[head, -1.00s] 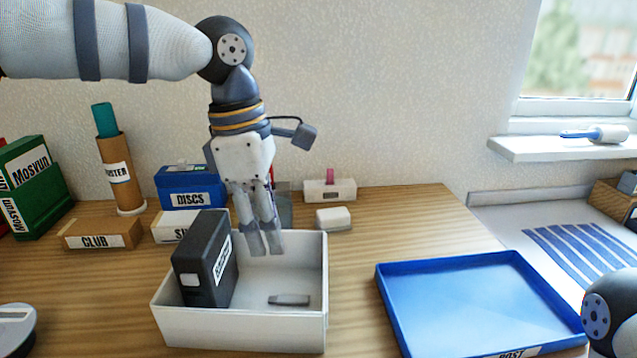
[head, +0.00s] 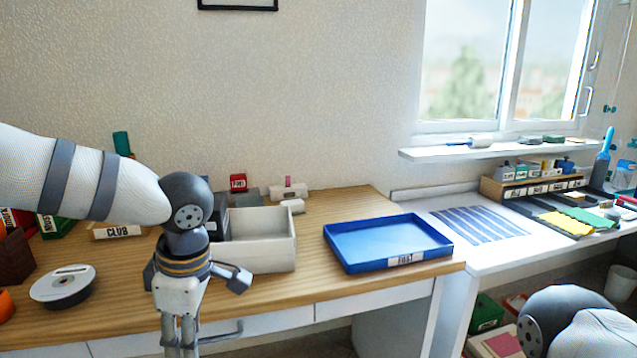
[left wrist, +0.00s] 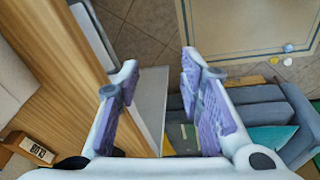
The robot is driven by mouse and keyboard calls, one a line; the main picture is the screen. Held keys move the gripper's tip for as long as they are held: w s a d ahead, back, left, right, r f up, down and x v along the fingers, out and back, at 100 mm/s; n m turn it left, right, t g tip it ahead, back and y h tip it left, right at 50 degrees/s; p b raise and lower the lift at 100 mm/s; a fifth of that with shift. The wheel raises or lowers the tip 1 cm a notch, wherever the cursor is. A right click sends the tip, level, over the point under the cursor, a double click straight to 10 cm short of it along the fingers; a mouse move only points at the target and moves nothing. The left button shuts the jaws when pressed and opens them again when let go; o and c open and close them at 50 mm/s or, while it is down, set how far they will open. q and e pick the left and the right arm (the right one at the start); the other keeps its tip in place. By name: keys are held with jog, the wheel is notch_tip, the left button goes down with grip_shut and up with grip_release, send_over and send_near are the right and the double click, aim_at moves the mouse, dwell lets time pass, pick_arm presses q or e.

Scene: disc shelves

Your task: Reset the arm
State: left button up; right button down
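My left arm comes in from the left and bends down at the elbow. My left gripper (head: 180,338) hangs pointing down in front of the desk's drawer fronts, with its tips near the bottom edge of the head view. In the left wrist view the left gripper (left wrist: 163,85) has its fingers wide apart with nothing between them; floor tiles and the desk edge show past them. Only a dark joint and a white link of my right arm show at the lower right; its gripper is out of view.
The white bin (head: 282,252) with a black box (head: 218,222) and the blue tray (head: 432,262) stand on the wooden desk. A round white-topped device (head: 62,285) sits at the desk's left. A side counter holding a striped mat (head: 480,226) is to the right.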

pick_arm(q)
jog(key=s+a+f+m+t+y, duration=0.1)
jog(key=s+a+f+m, duration=0.25)
jog(key=f, duration=0.65)
jog(key=s+a+f+m+t+y, duration=0.1)
jog(key=s+a+f+m+y, duration=0.3)
jog(key=f, duration=0.6)
jog(key=s+d+f+m+g+h, duration=0.1)
jog(key=s+f+m+g+h, duration=0.1)
jog(key=s, duration=0.7)
jog(key=s+d+f+m+g+h, duration=0.1)
jog(key=s+m, duration=0.4)
jog(key=s, duration=0.5)
jog(key=s+d+f+m+g+h, duration=0.2)
jog(key=s+f+m+h, duration=0.1)
jog(key=s, duration=0.7)
jog(key=shift+d+m+g+h, duration=0.15)
jog(key=shift+m+g+h, duration=0.2)
jog(key=shift+h, duration=0.15)
